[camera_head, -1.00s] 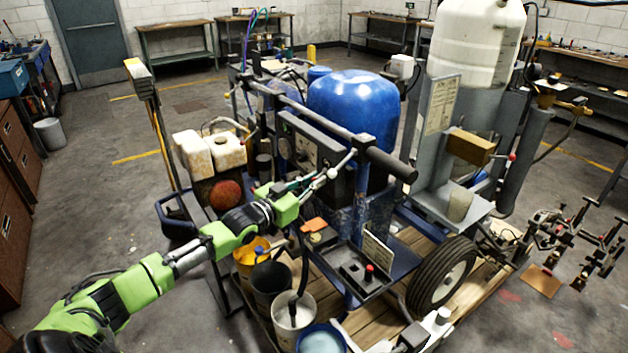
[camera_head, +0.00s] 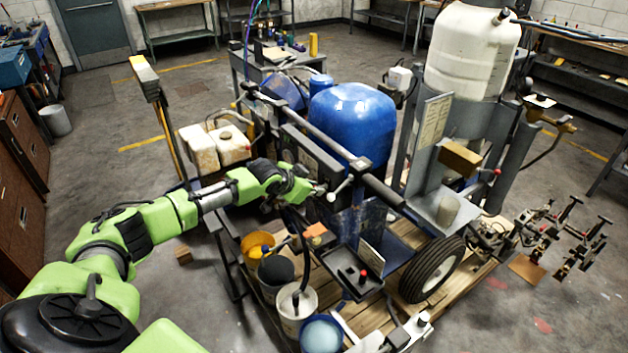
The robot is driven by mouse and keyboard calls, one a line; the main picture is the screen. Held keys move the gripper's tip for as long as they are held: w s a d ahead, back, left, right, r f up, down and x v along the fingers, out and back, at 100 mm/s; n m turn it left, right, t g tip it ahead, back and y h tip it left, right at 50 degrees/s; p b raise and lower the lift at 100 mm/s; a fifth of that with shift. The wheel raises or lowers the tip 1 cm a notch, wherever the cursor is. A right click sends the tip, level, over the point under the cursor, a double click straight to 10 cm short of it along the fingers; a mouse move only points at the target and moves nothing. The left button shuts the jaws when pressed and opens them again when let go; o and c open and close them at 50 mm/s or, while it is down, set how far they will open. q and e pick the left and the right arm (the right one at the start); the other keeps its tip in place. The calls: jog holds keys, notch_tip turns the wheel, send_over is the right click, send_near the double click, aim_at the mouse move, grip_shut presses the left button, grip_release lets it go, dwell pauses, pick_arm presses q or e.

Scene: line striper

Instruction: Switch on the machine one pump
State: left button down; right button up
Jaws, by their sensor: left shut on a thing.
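The line striper machine has a blue tank (camera_head: 352,118) and stands on a wooden pallet. Its dark control panel (camera_head: 299,146) sits below the long bar, left of the tank. My left gripper (camera_head: 318,188) is at the lower right end of this panel, shut on a small control there. The fingers largely hide that control, so its shape and position cannot be told. A lever with a pale ball end (camera_head: 331,197) is just right of the fingertips.
A black bar (camera_head: 384,192) juts out just right of the gripper. Below are a black tray with a red knob (camera_head: 356,270) and several buckets, one of them white (camera_head: 297,303). A tyre (camera_head: 433,269) stands at the right.

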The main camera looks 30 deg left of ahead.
pick_arm(q)
jog(key=shift+w+r+g+p, duration=0.2)
jog(key=shift+r+g+p, duration=0.15)
jog(key=shift+r+g, duration=0.15)
jog(key=shift+y, duration=0.4)
jog(key=c, duration=2.2)
grip_release()
jog(key=shift+o, duration=0.6)
jog(key=shift+f, duration=0.1)
jog(key=shift+s, duration=0.1)
jog(key=v, duration=1.2)
jog(key=shift+w, duration=0.25)
jog(key=shift+a, duration=0.1)
